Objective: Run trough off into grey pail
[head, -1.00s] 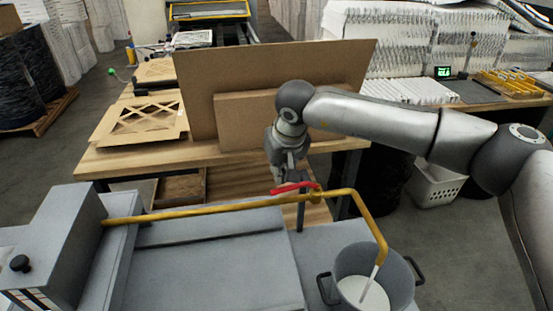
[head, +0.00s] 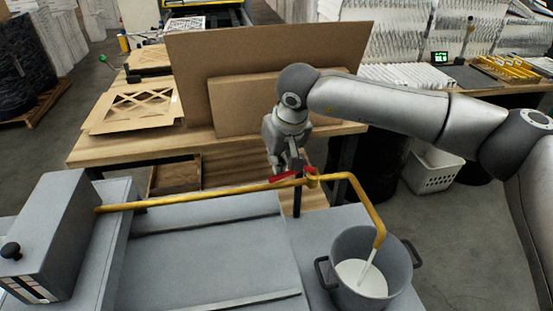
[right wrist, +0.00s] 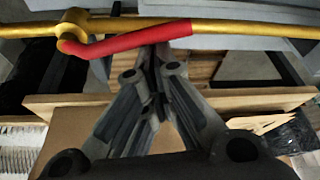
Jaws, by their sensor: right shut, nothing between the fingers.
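A yellow pipe (head: 205,195) runs from the grey trough (head: 205,240) to the right and bends down over the grey pail (head: 402,270). White liquid (head: 352,275) lies in the pail, and a white stream falls into it from the pipe's end. The pipe's valve (head: 312,177) has a red handle (head: 281,179), also in the right wrist view (right wrist: 140,40). The handle points left, nearly along the pipe. My right gripper (head: 277,170) is shut and empty, its fingertips (right wrist: 157,58) close to the handle; I cannot tell if they touch. My left gripper is not in view.
Behind the trough stands a wooden table (head: 120,152) with upright cardboard sheets (head: 190,80) and a cut-out panel (head: 130,108). A white basket (head: 432,172) stands on the floor at right. A grey box (head: 50,230) is at the trough's left end.

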